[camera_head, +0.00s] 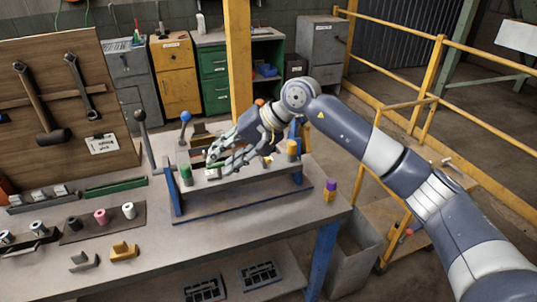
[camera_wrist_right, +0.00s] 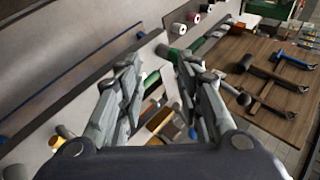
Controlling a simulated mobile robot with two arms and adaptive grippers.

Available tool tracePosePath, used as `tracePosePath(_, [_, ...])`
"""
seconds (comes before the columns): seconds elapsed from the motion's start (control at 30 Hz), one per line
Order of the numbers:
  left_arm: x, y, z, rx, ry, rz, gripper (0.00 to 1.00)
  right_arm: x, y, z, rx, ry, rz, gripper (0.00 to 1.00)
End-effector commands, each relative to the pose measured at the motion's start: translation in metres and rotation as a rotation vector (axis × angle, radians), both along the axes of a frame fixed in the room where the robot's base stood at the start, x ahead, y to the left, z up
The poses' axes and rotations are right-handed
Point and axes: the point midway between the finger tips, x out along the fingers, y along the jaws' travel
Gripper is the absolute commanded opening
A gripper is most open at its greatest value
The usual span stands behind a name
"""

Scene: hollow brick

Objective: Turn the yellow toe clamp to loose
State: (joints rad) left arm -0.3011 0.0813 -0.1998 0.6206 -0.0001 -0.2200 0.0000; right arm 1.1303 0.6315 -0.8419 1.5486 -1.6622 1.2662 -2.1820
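A fixture with a pale top (camera_head: 240,179) and blue end plates stands on the table. A yellow upright piece (camera_head: 292,147) is at its right end, and a green one (camera_head: 186,174) at its left end. A small yellow part (camera_head: 267,160) shows between them; I cannot tell which yellow piece is the toe clamp. My right gripper (camera_head: 212,162) is low over the fixture's left half, near the green piece. In the wrist view its fingers (camera_wrist_right: 155,66) are apart, with an orange-yellow block (camera_wrist_right: 160,120) below them. The fingers partly hide the fixture. My left gripper is not in view.
A yellow block (camera_head: 124,251) and a grey block (camera_head: 84,262) lie on the front of the table. A dark tray (camera_head: 102,222) holds several rolls. A ball-topped lever (camera_head: 142,130) stands left of the fixture. A purple-and-yellow piece (camera_head: 329,190) stands at the right corner.

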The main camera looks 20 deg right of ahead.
Motion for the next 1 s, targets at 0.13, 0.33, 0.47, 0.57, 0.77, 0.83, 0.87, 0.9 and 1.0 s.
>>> tracePosePath(0.13, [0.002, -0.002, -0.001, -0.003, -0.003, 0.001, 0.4, 0.017, -0.081, 0.016, -0.364, -0.112, 0.062, 0.33])
tracePosePath(0.33, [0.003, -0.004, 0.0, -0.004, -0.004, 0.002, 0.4, 0.02, -0.13, 0.028, -0.567, -0.134, 0.096, 0.33])
tracePosePath(0.47, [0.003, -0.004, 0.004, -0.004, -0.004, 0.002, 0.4, 0.023, -0.131, 0.02, -0.578, -0.13, 0.102, 0.33])
tracePosePath(0.57, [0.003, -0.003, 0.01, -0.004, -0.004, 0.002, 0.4, 0.029, -0.127, 0.006, -0.575, -0.128, 0.103, 0.33])
tracePosePath(0.77, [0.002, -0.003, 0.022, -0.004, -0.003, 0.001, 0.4, 0.043, -0.118, -0.028, -0.573, -0.128, 0.102, 0.33])
tracePosePath(0.83, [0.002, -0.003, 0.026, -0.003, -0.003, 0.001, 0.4, 0.048, -0.116, -0.04, -0.573, -0.128, 0.1, 0.33])
tracePosePath(0.87, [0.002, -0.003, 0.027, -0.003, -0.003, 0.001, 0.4, 0.05, -0.115, -0.044, -0.572, -0.13, 0.1, 0.33])
tracePosePath(0.9, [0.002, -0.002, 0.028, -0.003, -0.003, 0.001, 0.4, 0.052, -0.114, -0.049, -0.571, -0.13, 0.102, 0.33])
tracePosePath(1.0, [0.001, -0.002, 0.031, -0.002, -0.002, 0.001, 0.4, 0.057, -0.112, -0.059, -0.572, -0.132, 0.1, 0.33])
